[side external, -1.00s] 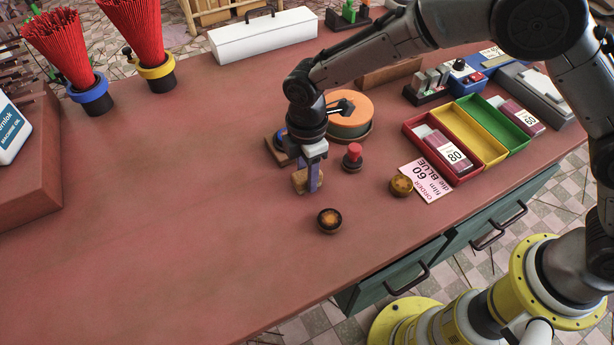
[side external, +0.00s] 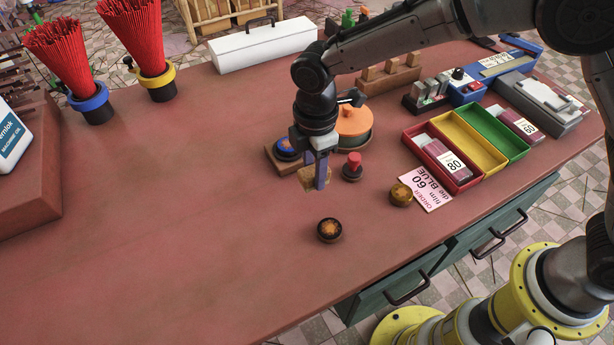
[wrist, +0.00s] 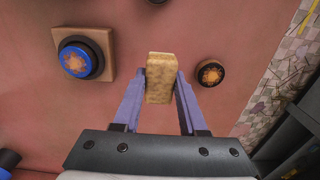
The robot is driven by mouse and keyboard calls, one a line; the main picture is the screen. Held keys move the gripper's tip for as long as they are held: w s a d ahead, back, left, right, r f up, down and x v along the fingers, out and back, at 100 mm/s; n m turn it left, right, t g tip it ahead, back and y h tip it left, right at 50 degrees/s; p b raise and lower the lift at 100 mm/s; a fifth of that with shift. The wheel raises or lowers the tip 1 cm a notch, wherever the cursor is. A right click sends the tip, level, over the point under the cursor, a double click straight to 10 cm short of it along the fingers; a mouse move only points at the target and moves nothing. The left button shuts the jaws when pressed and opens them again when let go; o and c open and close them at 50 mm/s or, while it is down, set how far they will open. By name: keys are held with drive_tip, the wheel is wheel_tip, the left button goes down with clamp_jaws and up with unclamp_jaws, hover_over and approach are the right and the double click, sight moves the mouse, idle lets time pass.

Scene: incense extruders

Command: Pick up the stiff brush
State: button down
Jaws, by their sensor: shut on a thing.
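The stiff brush appears to be the tan, rough-faced block (wrist: 160,78) between my fingers in the wrist view. In the side external view the tan block (side external: 309,181) is partly hidden behind a finger. My gripper (wrist: 160,75) is shut on it, with one blue-grey finger on each side. In the side external view my gripper (side external: 320,185) points down, low over the table. I cannot tell whether the block touches the tabletop.
A blue-ringed round piece (side external: 287,149) sits on a wooden base close behind. A red-knobbed piece (side external: 352,166) stands just right. A dark round piece (side external: 330,230) lies in front, and a brown one (side external: 400,194) beside the order card (side external: 426,188). The left tabletop is clear.

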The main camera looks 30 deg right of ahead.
drive_tip(key=s+d+r, duration=0.7)
drive_tip(key=s+r, duration=0.1)
drive_tip(key=s, duration=0.2)
drive_tip(key=shift+s, duration=0.15)
drive_tip(key=shift+d, duration=0.1)
